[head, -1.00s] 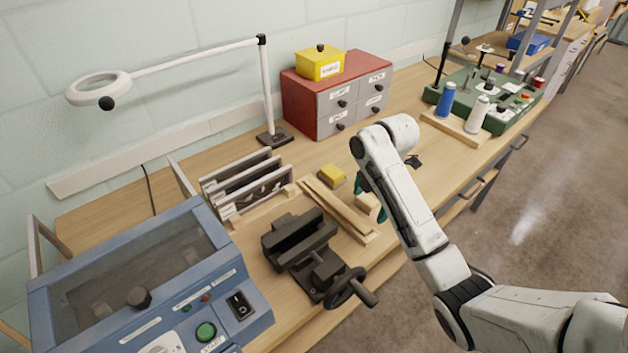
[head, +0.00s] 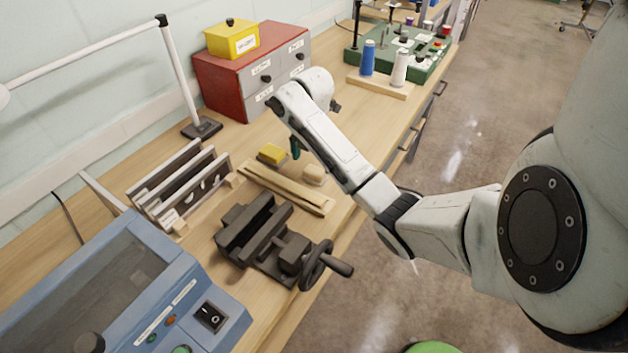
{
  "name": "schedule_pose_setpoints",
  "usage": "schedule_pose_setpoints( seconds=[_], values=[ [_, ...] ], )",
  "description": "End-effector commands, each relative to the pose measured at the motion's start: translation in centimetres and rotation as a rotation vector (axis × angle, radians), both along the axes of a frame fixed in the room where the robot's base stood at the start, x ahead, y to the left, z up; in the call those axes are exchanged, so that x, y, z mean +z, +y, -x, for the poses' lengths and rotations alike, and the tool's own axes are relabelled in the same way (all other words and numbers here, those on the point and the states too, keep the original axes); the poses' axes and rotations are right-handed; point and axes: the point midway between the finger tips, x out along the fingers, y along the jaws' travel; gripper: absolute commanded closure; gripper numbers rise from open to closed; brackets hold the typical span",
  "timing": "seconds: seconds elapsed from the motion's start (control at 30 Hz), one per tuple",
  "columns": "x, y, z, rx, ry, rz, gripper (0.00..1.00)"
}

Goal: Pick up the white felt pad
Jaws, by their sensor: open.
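I cannot make out a clearly white felt pad. A small pale, beige block or pad (head: 314,174) lies on the bench to the right of the wooden strips; I cannot tell whether it is felt. My gripper (head: 295,148) is mostly hidden behind my arm, and one dark green fingertip shows. It is open, with nothing seen in it. The fingertip is above and left of the pale block in the picture, and just right of a yellow pad (head: 272,153). Its height over the bench is unclear.
A black vise (head: 262,238) with a handwheel stands in front of the wooden strips (head: 285,188). A slotted rack (head: 180,185) and a blue machine (head: 165,290) are at left. A red drawer cabinet (head: 215,88) and a thread-spool board (head: 378,84) stand farther back.

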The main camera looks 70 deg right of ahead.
Motion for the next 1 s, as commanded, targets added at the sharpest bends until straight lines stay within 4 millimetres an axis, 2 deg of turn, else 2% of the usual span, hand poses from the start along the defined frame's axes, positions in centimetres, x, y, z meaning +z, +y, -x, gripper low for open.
schedule_pose_setpoints(
  seconds=[0.4, 0.7, 0.77, 1.0],
  values=[
    [-4.6, 0.0, 0.6, -0.001, 0.002, 0.000, 0.04],
    [-5.2, 0.0, 0.6, -0.001, 0.000, 0.001, 0.04],
    [-5.2, 0.0, 0.6, -0.001, 0.000, 0.001, 0.08],
    [-5.2, 0.0, 0.6, -0.001, 0.000, 0.001, 0.31]
  ],
)
